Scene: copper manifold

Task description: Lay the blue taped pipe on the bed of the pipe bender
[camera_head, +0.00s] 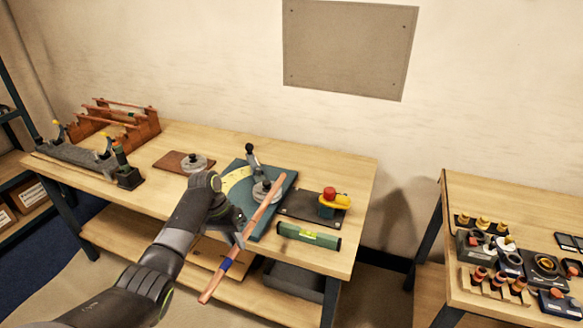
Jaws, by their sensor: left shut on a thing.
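The blue taped pipe (259,213) is a straight copper tube with a blue tape band (225,265) on its lower half. My left gripper (239,224) is shut on it near its middle, and the gripper body partly hides the fingers. The pipe slants from upper right to lower left. Its upper part crosses in front of the pipe bender, and its lower end hangs past the bench's front edge. The pipe bender has a teal base (283,206), a yellow angle scale, a grey round former and an upright dark handle. I cannot tell whether the pipe touches it. My right gripper is not in view.
Right of the bender are a green level (309,236) and a dark plate with a red-and-yellow device (332,203). Left are a brown board with a grey disc (194,163), a grey vise-like fixture (80,157) and a wooden pipe rack (117,127). A second bench (480,203) holds fittings.

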